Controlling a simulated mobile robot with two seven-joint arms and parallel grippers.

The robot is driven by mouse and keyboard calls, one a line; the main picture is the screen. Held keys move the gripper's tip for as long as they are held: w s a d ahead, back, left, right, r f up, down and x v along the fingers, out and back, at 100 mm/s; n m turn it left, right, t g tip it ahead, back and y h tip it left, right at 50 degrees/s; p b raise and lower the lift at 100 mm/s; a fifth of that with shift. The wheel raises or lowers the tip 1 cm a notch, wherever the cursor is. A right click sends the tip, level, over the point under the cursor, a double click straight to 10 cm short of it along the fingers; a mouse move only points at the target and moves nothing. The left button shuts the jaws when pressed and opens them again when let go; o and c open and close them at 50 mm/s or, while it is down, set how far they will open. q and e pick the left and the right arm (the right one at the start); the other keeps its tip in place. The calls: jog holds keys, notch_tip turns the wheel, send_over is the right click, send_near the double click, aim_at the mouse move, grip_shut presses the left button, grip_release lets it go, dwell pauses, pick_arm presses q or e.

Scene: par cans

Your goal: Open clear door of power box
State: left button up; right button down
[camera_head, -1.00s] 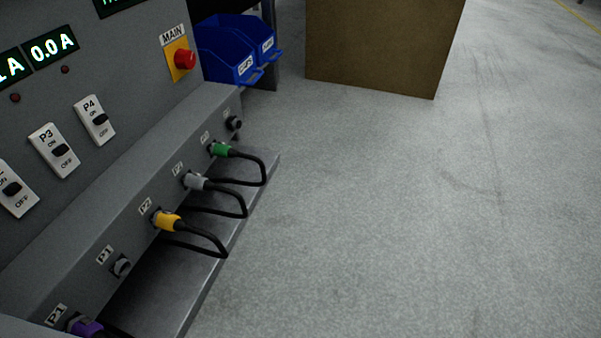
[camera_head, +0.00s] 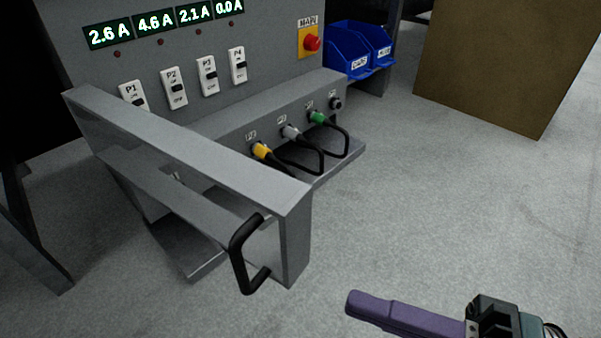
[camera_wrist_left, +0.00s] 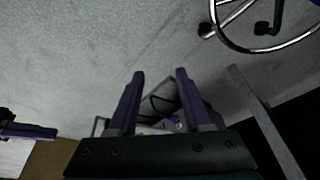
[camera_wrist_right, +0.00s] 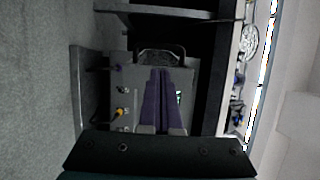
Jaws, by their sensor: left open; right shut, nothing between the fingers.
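The power box (camera_head: 190,60) is a grey panel with lit displays and several switches, at the upper left of the head view. A grey framed door (camera_head: 190,155) with a black handle (camera_head: 240,260) juts out from its left side toward me, standing away from the panel. The pane itself is hard to make out. My right gripper (camera_head: 355,303) has purple fingers, shut and empty, right of the handle and apart from it. It also shows in the right wrist view (camera_wrist_right: 160,72). My left gripper (camera_wrist_left: 160,74) is open and empty over the floor in the left wrist view.
Yellow, grey and green plugs (camera_head: 290,133) with black cables sit on the lower ledge. A red main button (camera_head: 312,43), blue bins (camera_head: 355,50) and a brown box (camera_head: 490,65) are further back. A wheeled chair base (camera_wrist_left: 265,30) is in the left wrist view.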

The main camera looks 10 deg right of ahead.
aim_at(282, 273)
jog(key=b+x, duration=0.3)
jog(key=x, duration=0.5)
jog(key=shift+w+a, duration=0.25)
jog(key=shift+w+a+r, duration=0.15)
jog(key=shift+w+a, duration=0.15)
jog(key=shift+a, duration=0.05)
pick_arm(q)
jog(key=x, duration=0.3)
jog(key=shift+a+f, duration=0.15)
jog(key=shift+f, duration=0.15)
jog(key=shift+s, duration=0.1)
